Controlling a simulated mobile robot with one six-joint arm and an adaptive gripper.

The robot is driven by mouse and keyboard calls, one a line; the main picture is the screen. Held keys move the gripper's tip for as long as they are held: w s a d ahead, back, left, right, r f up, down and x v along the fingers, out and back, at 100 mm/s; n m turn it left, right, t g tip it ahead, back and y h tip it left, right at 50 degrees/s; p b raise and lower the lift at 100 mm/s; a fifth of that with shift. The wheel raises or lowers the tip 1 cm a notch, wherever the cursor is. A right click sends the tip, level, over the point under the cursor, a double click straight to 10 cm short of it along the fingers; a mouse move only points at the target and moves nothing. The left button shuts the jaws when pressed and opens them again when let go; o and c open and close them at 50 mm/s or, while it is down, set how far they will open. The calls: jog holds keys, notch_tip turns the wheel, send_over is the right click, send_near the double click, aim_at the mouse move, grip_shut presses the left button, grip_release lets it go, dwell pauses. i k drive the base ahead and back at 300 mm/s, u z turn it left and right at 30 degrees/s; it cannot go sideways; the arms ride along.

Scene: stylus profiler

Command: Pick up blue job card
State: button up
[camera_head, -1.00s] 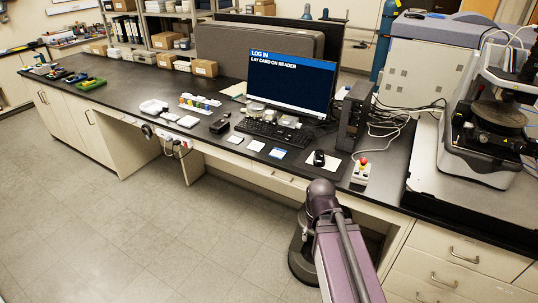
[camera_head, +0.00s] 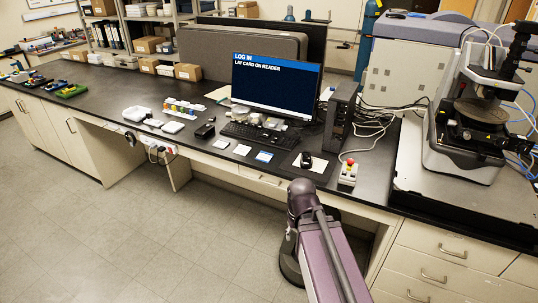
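A small card with a blue band and a pale part (camera_head: 264,156) lies flat on the black bench near its front edge, below the keyboard; it is the only card that looks blue. Two pale cards, one at its left (camera_head: 242,149) and one farther left (camera_head: 221,143), lie in the same row. My purple arm reaches up from the bottom of the picture, in front of the bench and right of the cards. My gripper does not show. Nothing covers the blue card.
A keyboard (camera_head: 248,133) and monitor (camera_head: 276,84) reading "LOG IN, LAY CARD ON READER" stand behind the cards. A mouse (camera_head: 306,159) on a pale mat and a button box (camera_head: 348,173) lie right. A small black device (camera_head: 204,131) sits left. The floor at left is clear.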

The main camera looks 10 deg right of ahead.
aim_at(263, 156)
jog(key=i, duration=0.95)
jog(key=u, duration=0.05)
